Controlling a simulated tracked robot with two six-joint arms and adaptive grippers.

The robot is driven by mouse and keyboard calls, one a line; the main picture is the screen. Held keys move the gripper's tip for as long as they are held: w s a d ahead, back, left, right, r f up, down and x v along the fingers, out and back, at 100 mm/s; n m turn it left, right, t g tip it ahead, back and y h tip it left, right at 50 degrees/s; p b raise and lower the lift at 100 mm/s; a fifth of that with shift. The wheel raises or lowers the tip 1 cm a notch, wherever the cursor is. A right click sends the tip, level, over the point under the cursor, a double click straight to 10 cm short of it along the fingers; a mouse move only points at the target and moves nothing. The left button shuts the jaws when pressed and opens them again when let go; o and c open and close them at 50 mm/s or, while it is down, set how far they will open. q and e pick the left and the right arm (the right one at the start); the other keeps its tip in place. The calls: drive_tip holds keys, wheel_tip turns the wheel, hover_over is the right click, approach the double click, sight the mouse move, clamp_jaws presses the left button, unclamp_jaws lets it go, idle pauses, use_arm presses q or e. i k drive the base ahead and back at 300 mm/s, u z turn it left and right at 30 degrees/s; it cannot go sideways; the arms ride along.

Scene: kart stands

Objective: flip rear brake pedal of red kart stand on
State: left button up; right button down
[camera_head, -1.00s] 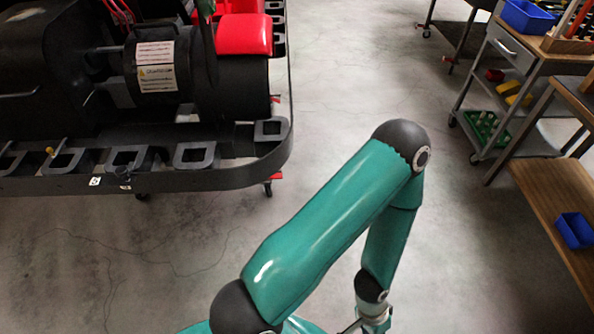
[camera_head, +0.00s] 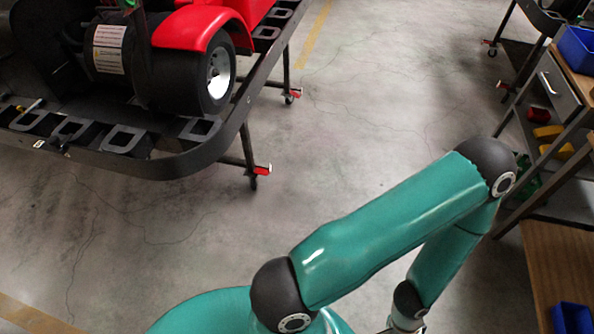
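The red kart (camera_head: 205,27) sits on a black stand (camera_head: 180,165) at the upper left, partly cut off by the picture edge. A near caster of the stand has a red brake pedal (camera_head: 263,169). A farther caster has another red pedal (camera_head: 293,93). I cannot tell which is the rear one, or whether either is flipped on. My teal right arm crosses the lower right, on the near side of the stand and well apart from it. Its gripper is below the picture edge. My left gripper is not in view.
Bare concrete floor (camera_head: 340,130) lies between the stand and the right side. A workbench with a grey drawer (camera_head: 558,80) stands at the upper right. A wooden shelf (camera_head: 550,250) with a blue bin (camera_head: 573,318) is at the right edge.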

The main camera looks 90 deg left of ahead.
sight(259, 171)
drive_tip(key=z, duration=0.2)
drive_tip(key=i, duration=0.55)
drive_tip(key=u, duration=2.45)
drive_tip(key=i, duration=0.2)
drive_tip(key=u, duration=1.85)
drive_tip(key=k, duration=0.65)
drive_tip(key=u, duration=0.35)
drive_tip(key=i, duration=1.5)
drive_tip(key=z, duration=0.2)
